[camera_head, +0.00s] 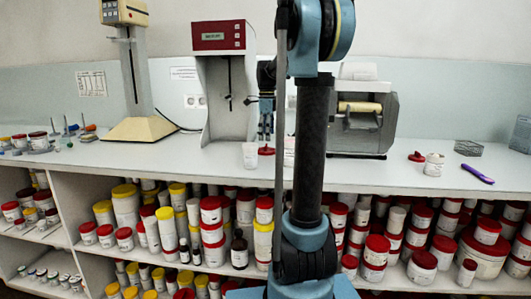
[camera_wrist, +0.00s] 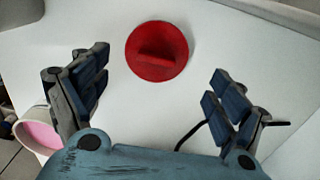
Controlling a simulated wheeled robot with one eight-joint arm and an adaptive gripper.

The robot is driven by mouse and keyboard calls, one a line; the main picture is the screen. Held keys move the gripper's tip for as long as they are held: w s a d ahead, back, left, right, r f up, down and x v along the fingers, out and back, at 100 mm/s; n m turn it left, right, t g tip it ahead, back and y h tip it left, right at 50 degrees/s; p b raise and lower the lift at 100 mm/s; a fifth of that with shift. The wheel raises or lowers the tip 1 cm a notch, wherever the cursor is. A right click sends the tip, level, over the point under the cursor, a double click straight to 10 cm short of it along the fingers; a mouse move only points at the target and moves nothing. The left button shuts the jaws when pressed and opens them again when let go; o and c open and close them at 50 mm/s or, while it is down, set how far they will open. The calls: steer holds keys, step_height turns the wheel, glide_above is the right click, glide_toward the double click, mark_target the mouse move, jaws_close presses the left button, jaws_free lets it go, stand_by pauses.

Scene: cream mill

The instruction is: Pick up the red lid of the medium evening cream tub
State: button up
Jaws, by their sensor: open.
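A round red lid with a raised bar grip (camera_wrist: 157,52) lies flat on the white counter. In the head view a red lid (camera_head: 266,151) sits just below my gripper (camera_head: 265,136). In the wrist view my gripper (camera_wrist: 160,82) is open and empty, its fingers left and right of the lid and the lid toward the top of the picture. An open white tub with pink contents (camera_wrist: 38,135) stands at the lower left. In the head view a white tub (camera_head: 250,155) stands left of the lid. I cannot read its label.
Another red lid (camera_head: 416,156) and white tub (camera_head: 434,165) stand farther right, near a purple-handled tool (camera_head: 478,174) and a wire basket (camera_head: 468,148). A red-topped machine (camera_head: 224,80) stands behind my gripper. My arm partly hides another white container (camera_head: 289,158). Shelves below hold many tubs.

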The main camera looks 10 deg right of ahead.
mark_target(266, 145)
steer(key=shift+s+a+f, duration=0.15)
steer(key=shift+f, duration=2.45)
steer(key=shift+c, duration=0.6)
steer(key=c, duration=0.6)
